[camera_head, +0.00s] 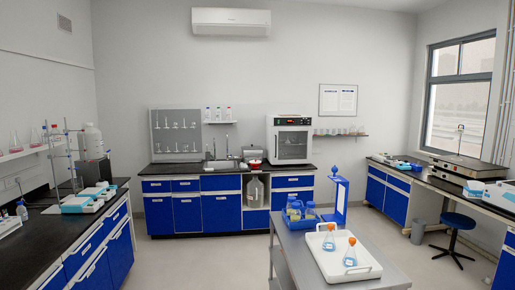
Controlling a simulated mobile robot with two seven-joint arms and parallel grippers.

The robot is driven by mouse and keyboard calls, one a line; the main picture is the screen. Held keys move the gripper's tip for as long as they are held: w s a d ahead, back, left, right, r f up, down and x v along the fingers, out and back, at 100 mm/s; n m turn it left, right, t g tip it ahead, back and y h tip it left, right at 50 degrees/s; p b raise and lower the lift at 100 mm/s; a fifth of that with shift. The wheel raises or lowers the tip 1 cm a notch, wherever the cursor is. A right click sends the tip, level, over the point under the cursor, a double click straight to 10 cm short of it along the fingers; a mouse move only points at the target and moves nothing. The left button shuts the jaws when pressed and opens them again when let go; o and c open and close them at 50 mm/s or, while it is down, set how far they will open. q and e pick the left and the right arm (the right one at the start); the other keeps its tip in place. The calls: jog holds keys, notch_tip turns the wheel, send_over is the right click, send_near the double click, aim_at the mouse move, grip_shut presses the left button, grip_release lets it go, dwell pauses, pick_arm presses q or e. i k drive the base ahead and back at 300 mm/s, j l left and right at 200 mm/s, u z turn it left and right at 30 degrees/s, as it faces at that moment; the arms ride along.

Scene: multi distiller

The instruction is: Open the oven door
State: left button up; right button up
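The oven (290,140) is a white box on the black counter against the back wall. Its front has a dark control strip at the top and a door with a window (292,146). The door looks shut, and wire shelves show faintly through the window. Neither of my grippers is in view.
A metal cart (300,250) stands in the middle foreground with a white tray (342,268) of flasks and a blue basket of bottles. A blue stand (340,200) is behind it. A stool (458,222) is at right. Floor left of the cart (200,258) is clear.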

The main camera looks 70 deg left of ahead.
aim_at(292, 144)
jog(key=u, duration=2.1)
jog(key=i+j+u, duration=0.6)
jog(key=i+u, duration=0.15)
jog(key=i+j, duration=0.15)
jog(key=i, duration=0.35)
jog(key=i+j+u, duration=0.1)
jog(key=i, duration=0.4)
jog(key=i+j, duration=0.15)
jog(key=i, duration=0.35)
jog(key=i+j+z, duration=0.15)
jog(key=i+z, duration=0.2)
jog(key=i, duration=1.25)
jog(key=i+j+z, duration=0.15)
jog(key=i, duration=1.55)
jog(key=i+l+z, duration=0.1)
jog(key=i+z, duration=0.65)
jog(key=i+j+z, duration=0.2)
jog(key=i+z, duration=0.15)
jog(key=i, duration=0.2)
